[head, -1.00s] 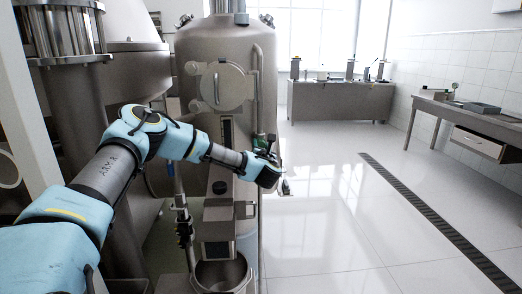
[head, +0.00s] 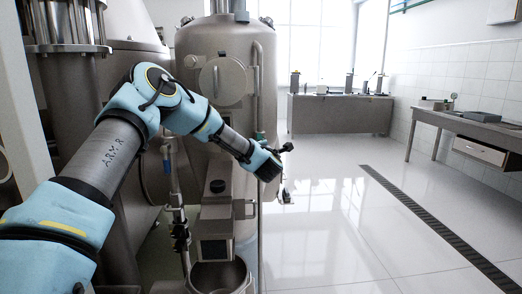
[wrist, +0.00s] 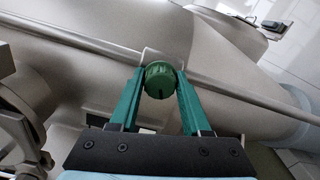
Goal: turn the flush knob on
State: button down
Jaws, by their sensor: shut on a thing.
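The flush knob (wrist: 159,80) is a round dark green knob with ridged sides, seen in the wrist view beside a thin metal pipe. A dark mark shows on its face near the lower edge. My gripper (wrist: 158,84) has two green fingers closed on the knob, one on each side. In the head view my gripper (head: 268,166) is at the right side of the steel separator column (head: 226,120). The fingers and the knob are mostly hidden there behind my wrist.
A thin vertical pipe (head: 260,90) runs along the column's right side. A steel bucket (head: 217,275) stands below. Open floor (head: 320,220) lies to the right, with a drain grate (head: 425,215) and tables (head: 340,120) beyond.

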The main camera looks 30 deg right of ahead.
jog(key=m+b, duration=0.2)
jog(key=m, duration=0.2)
jog(key=shift+m, duration=0.4)
dwell(0.4)
jog(key=shift+c, duration=1.9)
grip_release()
jog(key=shift+s, duration=0.15)
jog(key=b+v, duration=0.2)
jog(key=v, duration=0.8)
jog(key=shift+s+b, duration=0.25)
jog(key=shift+b, duration=0.15)
jog(key=shift+a, duration=0.15)
